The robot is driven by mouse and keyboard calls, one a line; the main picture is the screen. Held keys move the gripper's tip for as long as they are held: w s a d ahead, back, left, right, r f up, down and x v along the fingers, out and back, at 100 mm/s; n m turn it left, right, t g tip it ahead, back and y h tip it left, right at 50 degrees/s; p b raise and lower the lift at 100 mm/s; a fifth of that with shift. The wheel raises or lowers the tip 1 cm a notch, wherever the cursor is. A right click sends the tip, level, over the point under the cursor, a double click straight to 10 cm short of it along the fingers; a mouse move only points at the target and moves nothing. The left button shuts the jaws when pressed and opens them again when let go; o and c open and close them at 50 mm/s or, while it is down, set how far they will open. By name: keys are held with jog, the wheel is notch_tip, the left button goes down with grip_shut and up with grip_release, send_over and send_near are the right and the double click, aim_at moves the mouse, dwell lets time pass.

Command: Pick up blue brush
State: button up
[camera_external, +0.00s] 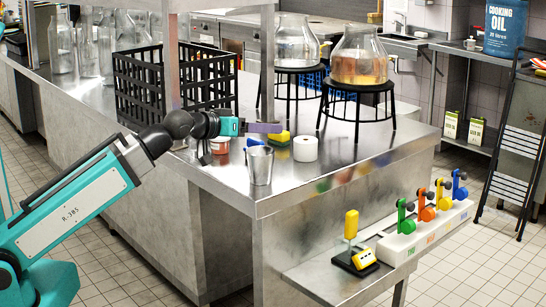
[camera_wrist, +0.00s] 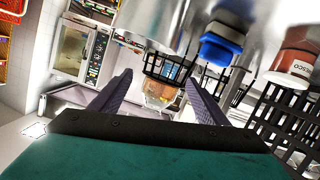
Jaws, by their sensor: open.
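A blue object that looks like the blue brush (camera_external: 254,141) is on the steel counter, partly hidden behind a metal cup (camera_external: 260,168). In the wrist view the blue brush (camera_wrist: 221,48) shows upper right, outside the fingers, with a dark part beside it. My gripper (camera_external: 279,127) points right, level, a little above the brush in the picture. In the wrist view my gripper (camera_wrist: 159,78) has its two purple fingers wide apart with nothing between them; only a distant jar shows through the gap.
A red and white tub (camera_external: 219,146) stands left of the brush. A yellow and green sponge (camera_external: 280,138) and a white roll (camera_external: 305,149) lie to its right. A black crate (camera_external: 140,88) is behind left. Glass jars on black stands (camera_external: 358,90) stand at the right.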

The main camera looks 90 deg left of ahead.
aim_at(252, 140)
jog(key=s+a+f+b, duration=0.1)
jog(key=s, duration=0.1)
jog(key=s+a+f+m+b, duration=0.1)
jog(key=s+b, duration=0.1)
jog(key=s, duration=0.1)
jog(key=s+a+f+m+g+b, duration=0.1)
jog(key=s+b, duration=0.1)
jog(key=s, duration=0.1)
jog(key=shift+s+a+f, duration=0.1)
jog(key=shift+f, duration=0.25)
jog(key=shift+s+f+b, duration=0.3)
jog(key=shift+f+b, duration=0.1)
jog(key=shift+b, duration=0.1)
jog(key=shift+w+r+p, duration=0.1)
jog(key=shift+p, duration=0.25)
jog(key=shift+w+p, duration=0.1)
jog(key=shift+p, duration=0.2)
jog(key=p+x, duration=0.2)
jog(key=p, duration=0.1)
jog(key=shift+w+a+p, duration=0.1)
jog(key=shift+p, duration=0.3)
jog(key=x, duration=0.3)
jog(key=shift+w+a, duration=0.1)
jog(key=shift+p, duration=0.9)
